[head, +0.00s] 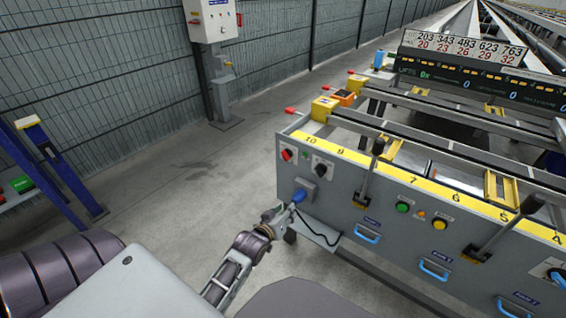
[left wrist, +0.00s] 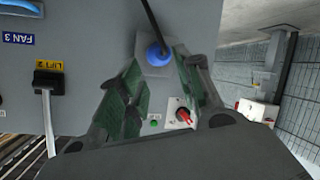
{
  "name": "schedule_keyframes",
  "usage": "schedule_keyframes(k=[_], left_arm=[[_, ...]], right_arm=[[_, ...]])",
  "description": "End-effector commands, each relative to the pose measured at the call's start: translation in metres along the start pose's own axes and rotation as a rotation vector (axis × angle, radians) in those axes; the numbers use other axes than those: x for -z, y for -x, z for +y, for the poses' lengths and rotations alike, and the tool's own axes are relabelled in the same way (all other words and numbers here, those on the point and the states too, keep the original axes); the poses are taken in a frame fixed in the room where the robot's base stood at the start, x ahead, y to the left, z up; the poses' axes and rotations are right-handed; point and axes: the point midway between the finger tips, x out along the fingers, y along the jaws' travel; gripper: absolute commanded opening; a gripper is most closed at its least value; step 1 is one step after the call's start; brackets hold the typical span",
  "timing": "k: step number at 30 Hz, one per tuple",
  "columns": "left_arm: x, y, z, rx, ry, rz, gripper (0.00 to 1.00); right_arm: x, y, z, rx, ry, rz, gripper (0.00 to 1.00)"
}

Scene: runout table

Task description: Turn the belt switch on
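The grey control panel (head: 340,200) carries a red-handled rotary switch (head: 287,155), a green lamp (head: 306,155) and a black rotary switch (head: 321,170). I cannot read which is the belt switch. The red handle (left wrist: 184,116) and green lamp (left wrist: 154,123) also show in the left wrist view, where the panel appears upside down; the black switch is hidden there. My left gripper (head: 293,206) is in front of the panel below these switches, near a blue plug (head: 300,195). Its fingers (left wrist: 161,65) are apart, with the plug (left wrist: 158,53) between them in the picture. My right gripper is not seen.
A black cable hangs from the plug over a small shelf (head: 322,234). A lever (head: 368,172), green button (head: 402,207), yellow button (head: 439,224) and blue handle (head: 367,233) are to the right. Open floor (head: 190,165) lies left of the panel.

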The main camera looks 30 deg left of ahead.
Motion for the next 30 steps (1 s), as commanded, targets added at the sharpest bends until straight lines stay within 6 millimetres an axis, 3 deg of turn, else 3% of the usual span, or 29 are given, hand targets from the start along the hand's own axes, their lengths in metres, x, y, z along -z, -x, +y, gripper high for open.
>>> schedule_keyframes(k=[14,30], left_arm=[[0.048,-0.012,-0.018,-0.116,0.213,0.325,0.35],[0.080,0.004,-0.036,-0.276,0.383,0.604,0.35]], right_arm=[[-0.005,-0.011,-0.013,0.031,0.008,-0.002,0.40],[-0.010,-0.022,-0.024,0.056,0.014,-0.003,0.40]])
